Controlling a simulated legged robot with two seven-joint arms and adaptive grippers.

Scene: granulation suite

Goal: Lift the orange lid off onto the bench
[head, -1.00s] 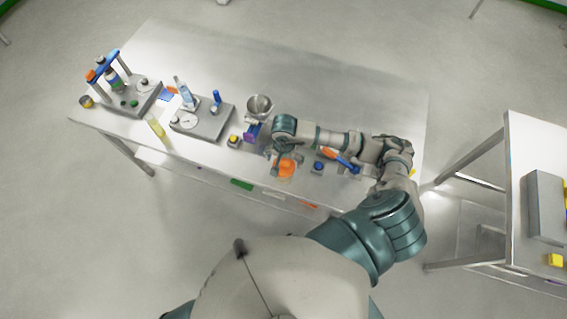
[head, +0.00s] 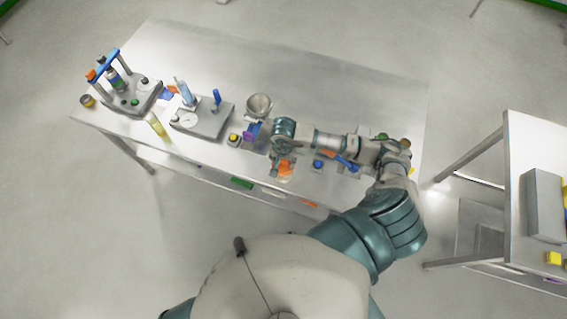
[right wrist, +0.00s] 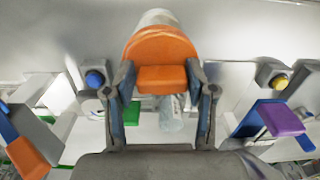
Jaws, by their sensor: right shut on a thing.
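The orange lid (right wrist: 160,55) fills the upper middle of the right wrist view, with a block-shaped grip (right wrist: 162,79) on its near side. My right gripper (right wrist: 162,95) is shut on this grip, one finger on each side of it. A pale rounded container (right wrist: 157,17) shows behind the lid; whether the lid still touches it I cannot tell. In the head view the orange lid (head: 285,168) is partly hidden under my right gripper (head: 281,170), near the front edge of the bench (head: 330,85). My left gripper is not in view.
In the right wrist view a blue-topped block (right wrist: 95,79) and a yellow-topped block (right wrist: 280,82) flank the lid, with a purple block (right wrist: 281,118) at right. A metal funnel (head: 259,104) and a balance (head: 203,120) stand left of my arm. The bench's back is clear.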

